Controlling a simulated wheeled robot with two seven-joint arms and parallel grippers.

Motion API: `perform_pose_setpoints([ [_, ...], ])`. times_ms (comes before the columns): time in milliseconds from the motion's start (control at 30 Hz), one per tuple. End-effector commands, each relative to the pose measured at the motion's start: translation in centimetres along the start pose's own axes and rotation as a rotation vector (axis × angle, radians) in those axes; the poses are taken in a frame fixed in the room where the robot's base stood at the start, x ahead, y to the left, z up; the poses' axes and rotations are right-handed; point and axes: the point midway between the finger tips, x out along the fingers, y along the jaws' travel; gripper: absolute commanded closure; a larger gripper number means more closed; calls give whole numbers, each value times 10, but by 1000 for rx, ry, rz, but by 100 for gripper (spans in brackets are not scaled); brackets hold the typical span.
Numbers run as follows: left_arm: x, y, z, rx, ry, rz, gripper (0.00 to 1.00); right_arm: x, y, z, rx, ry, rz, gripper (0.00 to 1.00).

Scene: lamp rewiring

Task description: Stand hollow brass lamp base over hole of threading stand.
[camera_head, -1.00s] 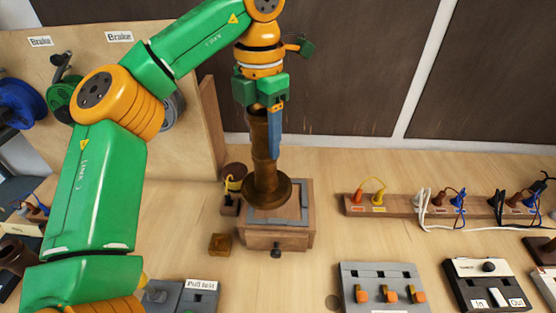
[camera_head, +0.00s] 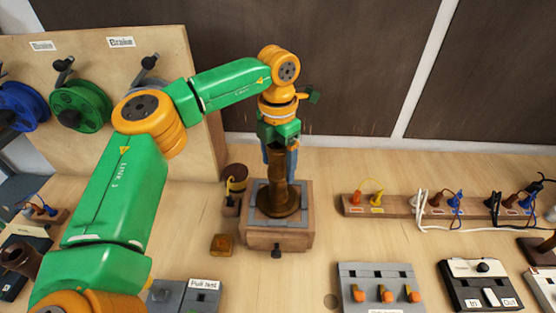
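The hollow brass lamp base (camera_head: 278,199) is a dark brown-gold column with a wide round foot. It stands upright on the grey top of the wooden threading stand (camera_head: 281,238), near the middle of that top. The foot hides the stand's hole, so I cannot see how exactly the two line up. My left gripper (camera_head: 279,165) comes down from above, with blue fingers on both sides of the column's upper part, and looks shut on it. My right gripper is not in view.
A small amber block (camera_head: 222,245) and a dark spool (camera_head: 236,177) sit left of the stand. A wooden strip with plugs and cables (camera_head: 405,206) lies to the right. A grey panel with orange switches (camera_head: 381,286) is at front right. Cable reels (camera_head: 80,107) hang on the board behind left.

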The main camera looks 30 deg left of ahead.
Motion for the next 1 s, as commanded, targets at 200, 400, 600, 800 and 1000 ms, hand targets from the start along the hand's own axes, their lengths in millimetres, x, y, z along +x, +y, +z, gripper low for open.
perform_pose_setpoints([
  [200,0,0,0,0,0,0,16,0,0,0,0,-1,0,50],
  [400,-13,0,1,-2,-3,1,16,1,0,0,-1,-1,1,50],
  [600,-62,-1,1,-1,-5,0,16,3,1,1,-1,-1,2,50],
  [800,-108,-1,1,0,-1,-1,16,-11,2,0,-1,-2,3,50],
  [1000,-123,0,0,0,2,0,16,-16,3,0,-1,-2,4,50],
])
